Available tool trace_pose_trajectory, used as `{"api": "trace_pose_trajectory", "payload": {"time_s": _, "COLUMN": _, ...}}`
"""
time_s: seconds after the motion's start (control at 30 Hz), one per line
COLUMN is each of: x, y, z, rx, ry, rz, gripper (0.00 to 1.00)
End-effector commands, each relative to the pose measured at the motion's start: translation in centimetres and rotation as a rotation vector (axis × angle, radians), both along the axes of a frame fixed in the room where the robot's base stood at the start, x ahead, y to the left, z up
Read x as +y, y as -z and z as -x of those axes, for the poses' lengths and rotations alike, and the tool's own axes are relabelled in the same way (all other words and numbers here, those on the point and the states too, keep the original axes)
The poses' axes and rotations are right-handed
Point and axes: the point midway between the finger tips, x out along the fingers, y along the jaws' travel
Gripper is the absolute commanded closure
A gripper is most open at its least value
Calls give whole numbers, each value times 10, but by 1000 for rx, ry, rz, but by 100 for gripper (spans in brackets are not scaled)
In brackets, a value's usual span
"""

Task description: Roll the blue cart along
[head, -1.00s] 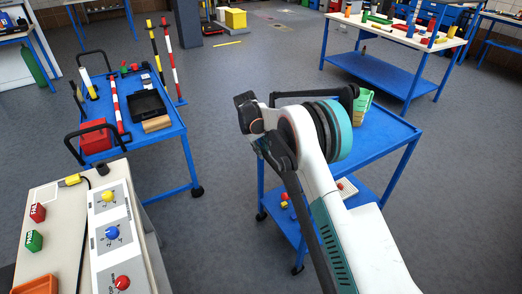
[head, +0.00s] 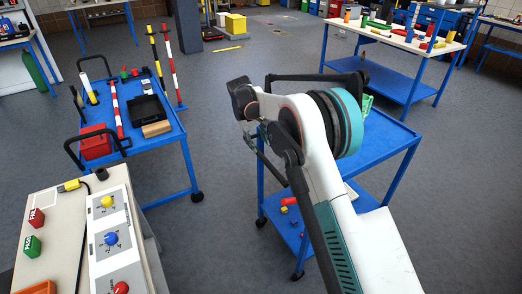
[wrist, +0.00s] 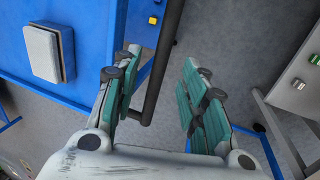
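A blue cart (head: 385,136) with a black bar handle (head: 315,77) stands right of centre in the head view, partly hidden behind my arm. In the wrist view, my gripper (wrist: 160,60) is open, its green-padded fingers spread wide. A black bar (wrist: 160,75), apparently the cart's handle, runs between the fingers, closer to the left one. The fingers are not closed on it. The blue cart surface (wrist: 90,30) lies to the left of the bar. In the head view my gripper is mostly hidden by the arm.
A second blue cart (head: 165,148) with tools and a red box stands at left. A bench with coloured buttons (head: 80,250) is at the near left. A work table (head: 415,40) stands at the back right. Grey floor is clear between the carts and behind them.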

Motion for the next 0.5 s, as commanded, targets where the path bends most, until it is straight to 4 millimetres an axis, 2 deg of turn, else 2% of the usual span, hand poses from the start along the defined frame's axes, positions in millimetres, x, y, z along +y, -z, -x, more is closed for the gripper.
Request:
{"api": "trace_pose_trajectory", "payload": {"time_s": 0.03, "x": 2, "y": -10, "z": 2, "rx": 0, "ry": -1, "rz": 0, "gripper": 61}}
{"api": "trace_pose_trajectory", "payload": {"time_s": 0.2, "x": 6, "y": -30, "z": 4, "rx": -1, "ry": 0, "rz": 1, "gripper": 61}}
{"api": "trace_pose_trajectory", "payload": {"time_s": 0.5, "x": 8, "y": -39, "z": 5, "rx": -1, "ry": 0, "rz": 1, "gripper": 61}}
